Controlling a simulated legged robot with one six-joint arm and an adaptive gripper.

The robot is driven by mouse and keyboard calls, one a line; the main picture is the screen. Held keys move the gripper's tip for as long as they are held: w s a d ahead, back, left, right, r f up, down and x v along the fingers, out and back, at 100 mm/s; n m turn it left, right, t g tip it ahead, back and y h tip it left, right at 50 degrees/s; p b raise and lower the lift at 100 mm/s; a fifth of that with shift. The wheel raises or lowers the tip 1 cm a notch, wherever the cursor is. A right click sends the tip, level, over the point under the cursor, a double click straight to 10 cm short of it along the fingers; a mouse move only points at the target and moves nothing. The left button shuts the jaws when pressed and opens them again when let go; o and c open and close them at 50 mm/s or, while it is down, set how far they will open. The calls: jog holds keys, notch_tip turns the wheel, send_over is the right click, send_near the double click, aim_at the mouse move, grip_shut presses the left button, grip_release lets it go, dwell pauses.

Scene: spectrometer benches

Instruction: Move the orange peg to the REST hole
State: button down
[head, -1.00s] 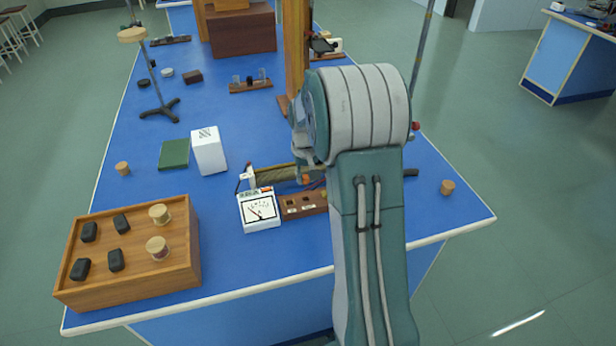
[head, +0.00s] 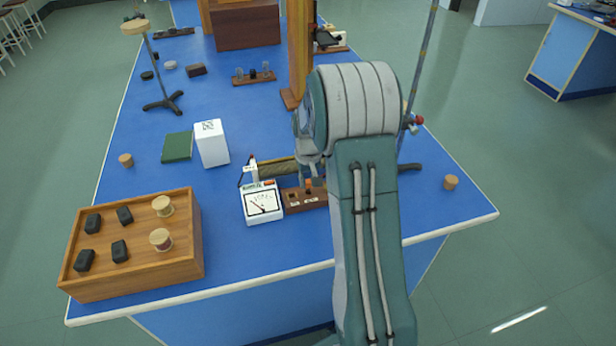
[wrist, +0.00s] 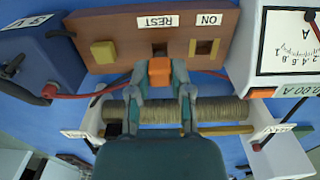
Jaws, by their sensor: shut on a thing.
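The orange peg (wrist: 159,72) is held between the fingertips of my gripper (wrist: 160,84), which is shut on it. In the wrist view the peg's top faces me, right beside the dark REST hole (wrist: 160,48) of the brown wooden block (wrist: 128,22). I cannot tell whether the peg's lower end is in the hole. The ON hole (wrist: 205,48) has a brass-coloured surround and looks empty.
A wire-wound coil (wrist: 180,110) lies close behind the block, under my gripper. A white meter (head: 262,203) stands left of the block, and a blue box (wrist: 38,62) with a red lead shows in the wrist view. A yellowish square knob (wrist: 103,52) is on the block.

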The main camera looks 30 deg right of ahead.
jog(key=shift+f, duration=1.1)
jog(key=shift+c, duration=2.3)
grip_release()
notch_tip(320, 180, up, 11)
jog(key=shift+w+r, duration=0.1)
jog(key=shift+r, duration=0.35)
